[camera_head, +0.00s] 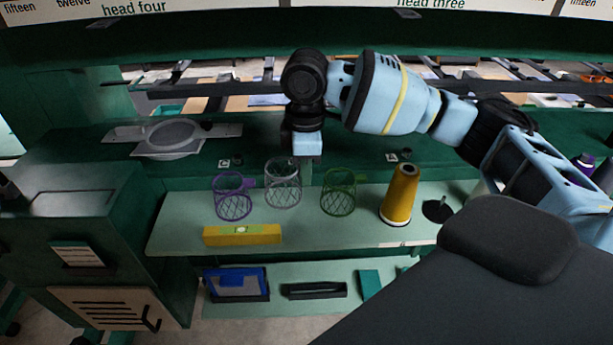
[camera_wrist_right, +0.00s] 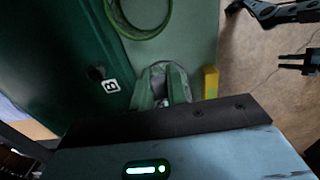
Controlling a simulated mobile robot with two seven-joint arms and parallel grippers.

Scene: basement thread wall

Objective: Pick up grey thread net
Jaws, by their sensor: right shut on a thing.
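The grey thread net (camera_head: 283,187), an open mesh cylinder, is between a purple net (camera_head: 234,199) and a green net (camera_head: 338,198) in the head view. My right gripper (camera_head: 306,160) points down at its upper right edge and is shut on it; the fingertips are mostly hidden. The grey net sits a little higher in the picture than its neighbours; whether it is clear of the shelf, I cannot tell. Its grey rim (camera_wrist_right: 177,72) shows just beyond the gripper in the right wrist view. My left gripper is not in view.
The pale green shelf (camera_head: 300,232) also holds a yellow box (camera_head: 242,235) in front and a yellow thread cone (camera_head: 400,195) at right. A dark green ledge runs behind. A green cabinet (camera_head: 75,215) stands at left.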

